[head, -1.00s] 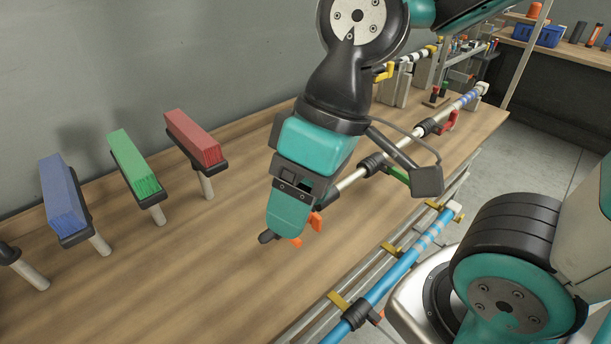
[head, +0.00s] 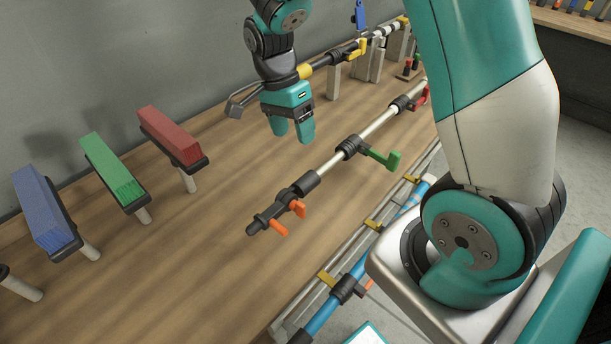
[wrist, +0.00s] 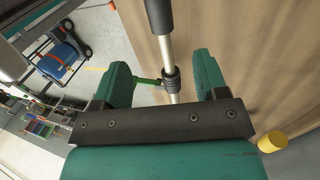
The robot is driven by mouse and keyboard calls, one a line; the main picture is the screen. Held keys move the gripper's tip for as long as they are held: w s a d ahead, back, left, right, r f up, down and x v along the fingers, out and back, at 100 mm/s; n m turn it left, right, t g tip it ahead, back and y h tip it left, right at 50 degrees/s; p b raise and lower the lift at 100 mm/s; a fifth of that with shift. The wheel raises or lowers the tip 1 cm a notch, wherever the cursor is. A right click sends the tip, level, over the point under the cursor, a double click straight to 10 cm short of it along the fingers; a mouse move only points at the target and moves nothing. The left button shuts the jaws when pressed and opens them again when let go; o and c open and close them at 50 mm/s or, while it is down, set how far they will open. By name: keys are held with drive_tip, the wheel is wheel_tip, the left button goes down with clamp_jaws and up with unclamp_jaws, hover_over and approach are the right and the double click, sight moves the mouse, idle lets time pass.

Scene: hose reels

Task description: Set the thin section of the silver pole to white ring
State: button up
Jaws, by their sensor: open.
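The silver pole (head: 380,122) lies slanting along the wooden table in the head view. It has dark clamp collars with an orange lever (head: 278,227), a green lever (head: 388,158) and a red lever (head: 422,97). Its far end, beyond the red lever, is hidden behind my arm, so no white ring on its thin section shows. My gripper (head: 292,132) is open and empty, fingers down, apart from the pole and beyond its near half. In the wrist view the pole (wrist: 166,52) and the green lever's collar (wrist: 171,78) appear between my spread fingers.
A blue pole (head: 330,310) with pale bands lies on the rack along the table's front. A dark pole with yellow levers (head: 358,50) stands on supports behind. Blue (head: 45,205), green (head: 112,165) and red (head: 170,132) blocks stand on holders at left. Table between is clear.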

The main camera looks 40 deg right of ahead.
sight(305, 177)
drive_tip(key=p+x, duration=0.1)
drive_tip(key=x, duration=1.1)
drive_tip(key=shift+s+f, duration=0.1)
drive_tip(key=shift+f, duration=0.25)
